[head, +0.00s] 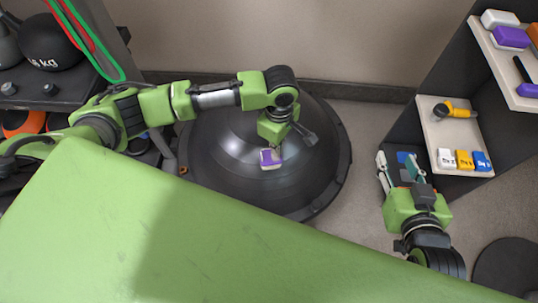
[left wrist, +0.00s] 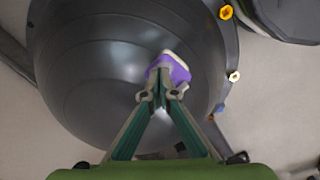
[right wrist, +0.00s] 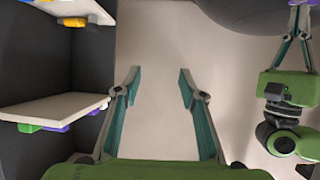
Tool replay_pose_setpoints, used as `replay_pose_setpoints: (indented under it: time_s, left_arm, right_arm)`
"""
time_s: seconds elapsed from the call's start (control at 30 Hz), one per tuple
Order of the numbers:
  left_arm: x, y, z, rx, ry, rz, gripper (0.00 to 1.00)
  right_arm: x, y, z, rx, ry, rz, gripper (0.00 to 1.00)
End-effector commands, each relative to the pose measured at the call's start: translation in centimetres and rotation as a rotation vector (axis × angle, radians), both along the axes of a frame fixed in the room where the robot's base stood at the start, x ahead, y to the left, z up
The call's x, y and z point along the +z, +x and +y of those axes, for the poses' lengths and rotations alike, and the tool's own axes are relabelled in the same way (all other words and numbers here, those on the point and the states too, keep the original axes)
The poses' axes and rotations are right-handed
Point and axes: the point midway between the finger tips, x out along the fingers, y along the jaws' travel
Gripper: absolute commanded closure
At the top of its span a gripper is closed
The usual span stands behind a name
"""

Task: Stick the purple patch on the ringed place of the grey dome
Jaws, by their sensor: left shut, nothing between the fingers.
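The grey dome (head: 225,150) stands on the floor at the middle of the head view and fills much of the left wrist view (left wrist: 90,60). The purple patch (head: 270,159), with white along its edges, lies against the dome's surface; it also shows in the left wrist view (left wrist: 179,70). My left gripper (left wrist: 160,96) is shut and empty, its tips right at the patch's near edge; I cannot tell whether they touch it. No ring shows clearly around the patch. My right gripper (right wrist: 159,72) is open and empty, away to the right of the dome.
A shelf unit (head: 430,105) at the right holds a yellow-black tool (head: 455,110) and several small boxes. A rack with kettlebells (head: 50,45) and hanging red and green bands stands at the left. Bare floor lies between dome and shelf.

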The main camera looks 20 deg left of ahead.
Motion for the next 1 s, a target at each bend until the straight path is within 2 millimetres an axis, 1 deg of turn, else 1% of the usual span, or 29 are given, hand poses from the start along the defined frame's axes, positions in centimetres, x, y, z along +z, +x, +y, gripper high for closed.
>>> replay_pose_setpoints:
  time_s: [1.0]
  left_arm:
    - [0.0,0.0,0.0,0.0,-0.001,0.0,1.0]
  right_arm:
    - [-2.1,-1.6,-0.9,-0.009,-0.033,0.123,0.62]
